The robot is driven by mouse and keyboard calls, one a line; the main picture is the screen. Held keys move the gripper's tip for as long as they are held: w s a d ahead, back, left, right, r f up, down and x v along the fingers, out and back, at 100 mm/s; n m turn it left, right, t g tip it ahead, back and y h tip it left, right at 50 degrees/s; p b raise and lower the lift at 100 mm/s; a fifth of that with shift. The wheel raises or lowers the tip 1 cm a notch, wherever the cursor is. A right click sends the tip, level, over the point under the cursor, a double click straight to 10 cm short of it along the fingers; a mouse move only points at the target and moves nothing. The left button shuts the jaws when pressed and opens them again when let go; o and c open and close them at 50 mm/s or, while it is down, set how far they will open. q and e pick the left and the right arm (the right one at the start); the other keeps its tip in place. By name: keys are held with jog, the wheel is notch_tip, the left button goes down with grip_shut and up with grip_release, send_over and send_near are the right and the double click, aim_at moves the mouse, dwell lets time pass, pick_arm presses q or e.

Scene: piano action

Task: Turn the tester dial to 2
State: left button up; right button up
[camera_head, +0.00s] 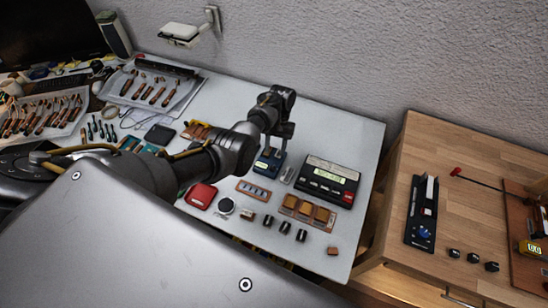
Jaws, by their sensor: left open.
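My left gripper (278,144) is open and points down over a small blue device (267,166) with a pale face on the white table. The gripper and wrist hide the back of this device, so I cannot see a dial or its setting. I cannot tell whether the fingers touch it. A black and red box (329,181) with a green display lies just right of it; its text is too small to read. I cannot tell which of these is the tester. My right gripper is not in view.
The white table (345,125) is bare behind the box. In front are a wooden block set (306,212), a red case (201,195), a round dark-rimmed item (226,205) and several black knobs. A wooden desk (460,200) at right holds a black device with a blue knob (424,233).

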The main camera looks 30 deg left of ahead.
pick_arm(q)
jog(key=shift+v, duration=1.85)
